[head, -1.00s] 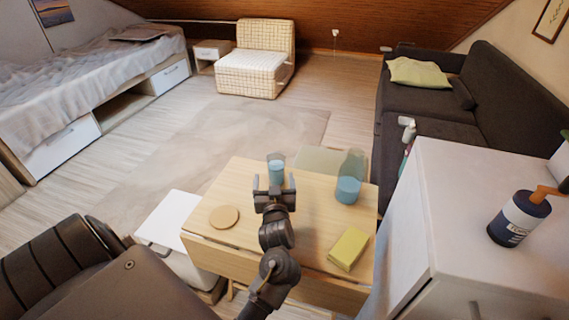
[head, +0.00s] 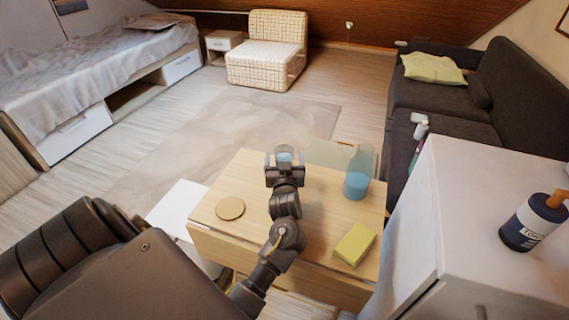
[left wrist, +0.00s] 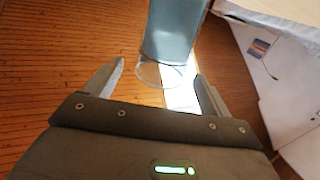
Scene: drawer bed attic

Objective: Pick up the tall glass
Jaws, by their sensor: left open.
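The tall glass (head: 284,154), with blue liquid in it, stands on the wooden table (head: 236,178) near its far edge. My left gripper (head: 284,163) is open in front of it and hides its lower part in the head view. In the left wrist view the glass (left wrist: 174,32) is just ahead of the open fingers (left wrist: 160,82), roughly centred between them. Its clear end reaches down toward the gap. I cannot tell whether a finger touches it. My right gripper is not in view.
A wider glass vessel with blue liquid (head: 357,182) stands to the right on the table. A round coaster (head: 230,208) lies at left and a yellow block (head: 354,244) at front right. A white cabinet with a pump bottle (head: 532,221) is at right.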

